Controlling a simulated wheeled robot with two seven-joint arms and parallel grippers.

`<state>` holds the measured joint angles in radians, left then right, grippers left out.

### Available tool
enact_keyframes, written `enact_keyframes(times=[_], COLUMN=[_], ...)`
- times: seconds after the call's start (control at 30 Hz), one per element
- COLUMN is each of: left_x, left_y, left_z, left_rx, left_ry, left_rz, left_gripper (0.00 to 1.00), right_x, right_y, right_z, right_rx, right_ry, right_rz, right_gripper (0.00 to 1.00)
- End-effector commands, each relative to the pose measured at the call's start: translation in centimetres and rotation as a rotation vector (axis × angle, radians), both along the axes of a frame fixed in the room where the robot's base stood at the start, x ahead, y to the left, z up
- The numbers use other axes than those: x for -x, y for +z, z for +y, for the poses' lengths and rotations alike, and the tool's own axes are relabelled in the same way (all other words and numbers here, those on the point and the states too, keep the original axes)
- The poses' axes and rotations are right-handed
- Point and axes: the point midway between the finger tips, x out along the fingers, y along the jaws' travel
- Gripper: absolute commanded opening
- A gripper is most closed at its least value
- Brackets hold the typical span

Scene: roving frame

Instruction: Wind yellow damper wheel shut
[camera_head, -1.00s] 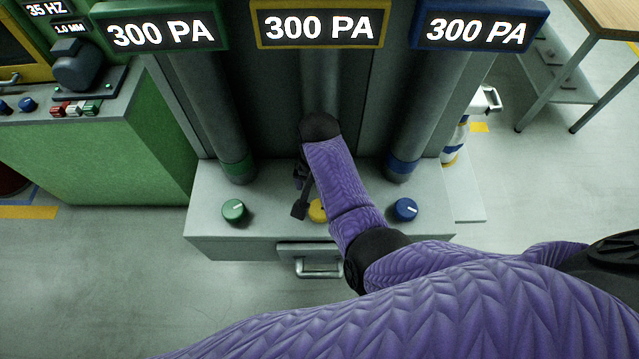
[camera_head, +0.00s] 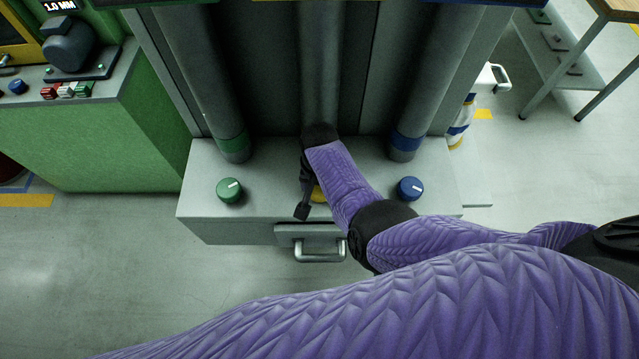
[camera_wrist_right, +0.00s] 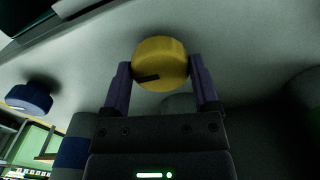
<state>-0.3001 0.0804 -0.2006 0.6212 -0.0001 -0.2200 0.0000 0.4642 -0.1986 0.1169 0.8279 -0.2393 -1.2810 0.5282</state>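The yellow damper wheel (camera_wrist_right: 160,62) is a round knob with a dark pointer mark. In the right wrist view it sits between the two fingers of my right gripper (camera_wrist_right: 160,66), which meet its edges on both sides, so the gripper appears shut on it. In the head view my right gripper (camera_head: 308,190) is over the middle of the grey ledge, and only a sliver of the yellow wheel (camera_head: 318,193) shows beside it. My left gripper is in neither view.
A green knob (camera_head: 229,190) and a blue knob (camera_head: 410,189) stand on the grey ledge (camera_head: 265,205) on either side. Vertical pipes rise behind. A drawer handle (camera_head: 320,250) juts out below. A green cabinet (camera_head: 90,145) is at left, a table (camera_head: 609,12) at upper right.

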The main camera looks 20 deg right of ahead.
Motion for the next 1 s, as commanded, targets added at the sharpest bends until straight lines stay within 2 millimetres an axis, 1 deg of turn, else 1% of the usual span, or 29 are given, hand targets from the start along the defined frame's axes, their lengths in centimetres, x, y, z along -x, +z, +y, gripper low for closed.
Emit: enact_keyframes(times=[0.03, 0.07, 0.1, 0.17, 0.2, 0.37, 0.57, 0.77, 1.0], left_x=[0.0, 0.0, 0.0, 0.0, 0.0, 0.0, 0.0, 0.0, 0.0], left_y=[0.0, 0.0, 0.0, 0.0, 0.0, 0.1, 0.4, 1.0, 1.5], left_z=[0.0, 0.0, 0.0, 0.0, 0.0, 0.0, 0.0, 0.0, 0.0], left_rx=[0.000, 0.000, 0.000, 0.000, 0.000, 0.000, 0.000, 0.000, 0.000], left_ry=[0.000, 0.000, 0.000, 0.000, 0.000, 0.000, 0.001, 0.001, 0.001], left_rz=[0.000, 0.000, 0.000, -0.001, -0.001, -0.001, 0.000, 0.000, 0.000], left_gripper=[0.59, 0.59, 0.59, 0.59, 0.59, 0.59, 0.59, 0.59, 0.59], right_x=[0.0, 0.0, 0.0, 0.0, 0.0, 0.0, 0.0, 0.0, 0.0], right_y=[0.0, 0.0, 0.0, 0.0, 0.0, 0.0, 0.1, 0.1, 0.1], right_z=[0.0, 0.0, 0.0, 0.0, 0.0, 0.0, -0.1, -0.1, -0.2], right_rx=[0.000, 0.000, 0.000, 0.000, 0.000, 0.000, 0.002, 0.001, 0.001], right_ry=[0.000, 0.000, 0.000, 0.000, 0.000, 0.012, 0.087, 0.240, 0.467], right_rz=[0.000, 0.000, 0.000, 0.001, 0.001, 0.001, 0.001, 0.002, 0.000], right_gripper=[0.49, 0.43, 0.34, 0.22, 0.19, 0.19, 0.19, 0.19, 0.19])
